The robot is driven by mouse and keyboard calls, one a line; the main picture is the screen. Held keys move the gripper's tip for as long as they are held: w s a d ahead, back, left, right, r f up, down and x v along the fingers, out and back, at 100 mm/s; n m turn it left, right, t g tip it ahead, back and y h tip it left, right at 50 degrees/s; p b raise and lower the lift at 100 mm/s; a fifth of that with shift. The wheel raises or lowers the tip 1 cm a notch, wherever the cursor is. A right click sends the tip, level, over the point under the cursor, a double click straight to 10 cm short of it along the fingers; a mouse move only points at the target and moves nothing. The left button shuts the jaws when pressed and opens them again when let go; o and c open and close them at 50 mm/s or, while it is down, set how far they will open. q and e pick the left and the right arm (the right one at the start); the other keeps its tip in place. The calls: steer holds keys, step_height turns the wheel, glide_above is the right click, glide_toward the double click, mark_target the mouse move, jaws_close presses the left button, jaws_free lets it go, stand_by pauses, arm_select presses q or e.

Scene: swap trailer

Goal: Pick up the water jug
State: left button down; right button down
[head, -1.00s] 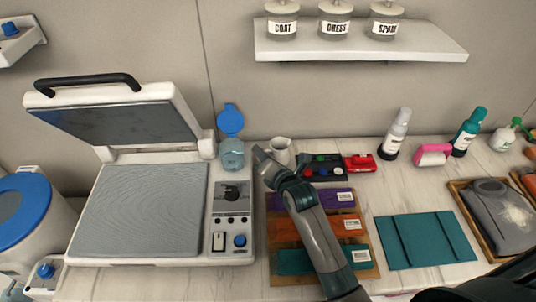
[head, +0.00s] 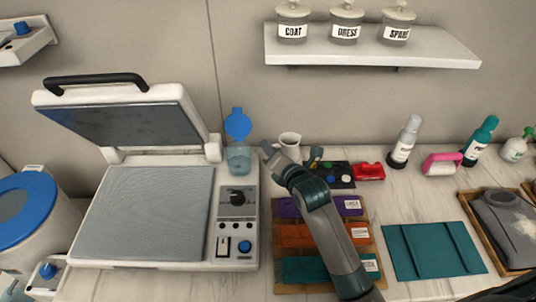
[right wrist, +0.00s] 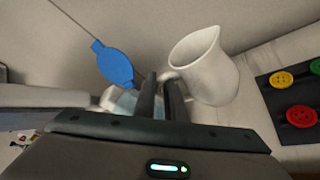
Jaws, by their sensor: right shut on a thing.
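The water jug is a small white pitcher (head: 290,143) behind the folded cloths, right of the blue-lidded bottle. It also shows in the right wrist view (right wrist: 204,68), tilted in that picture, with its open mouth facing up and left. My right gripper (head: 267,150) reaches it from the left. In the right wrist view its two dark fingers (right wrist: 161,92) are close together at the jug's handle side, shut on the handle. The exact grip is partly hidden. The jug appears held a little above the counter. My left gripper is not in view.
A heat press (head: 150,205) stands at the left, with a clear blue-lidded bottle (head: 238,158) behind its controls. A dark button tray (head: 335,178) and red box (head: 369,172) lie right of the jug. Folded cloths (head: 297,235) lie in front. A shelf (head: 372,48) hangs above.

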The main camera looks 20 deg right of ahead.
steer(key=s+d+r+b, duration=0.2)
steer(key=s+d+r, duration=0.4)
steer(key=s, duration=0.3)
steer(key=shift+d+r, duration=0.15)
steer(key=shift+r, duration=0.15)
stand_by(0.3)
steer(key=shift+s, duration=0.1)
stand_by(0.7)
